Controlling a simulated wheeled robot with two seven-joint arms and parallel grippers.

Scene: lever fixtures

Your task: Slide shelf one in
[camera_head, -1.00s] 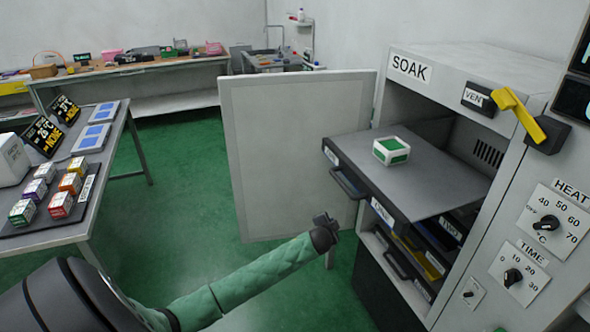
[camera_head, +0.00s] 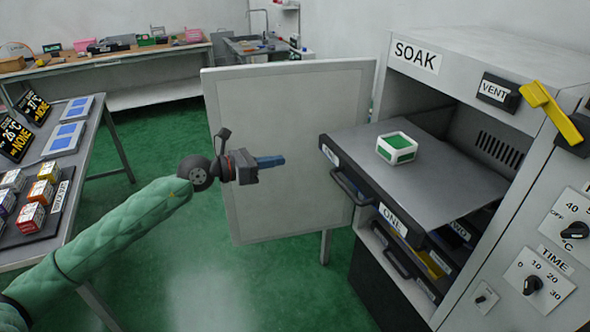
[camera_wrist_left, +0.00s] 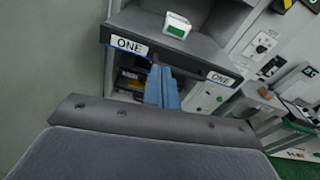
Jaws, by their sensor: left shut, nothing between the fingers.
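Shelf one (camera_head: 440,190) is a grey shelf pulled out of the SOAK cabinet (camera_head: 480,70), with ONE labels and a dark bar handle (camera_head: 352,188) on its front. A white and green box (camera_head: 397,148) sits on it. My left gripper (camera_head: 283,160) is shut and empty, left of the shelf front and apart from it in the head view. In the left wrist view its blue fingers (camera_wrist_left: 162,88) are together, pointing toward the shelf front (camera_wrist_left: 165,50), between the two ONE labels. My right gripper is not in view.
The open cabinet door (camera_head: 290,100) stands behind my left gripper. Lower shelves, one labelled TWO (camera_head: 459,230), sit beneath shelf one. A yellow vent lever (camera_head: 552,112) is at upper right. A table with small boxes (camera_head: 30,217) is at left.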

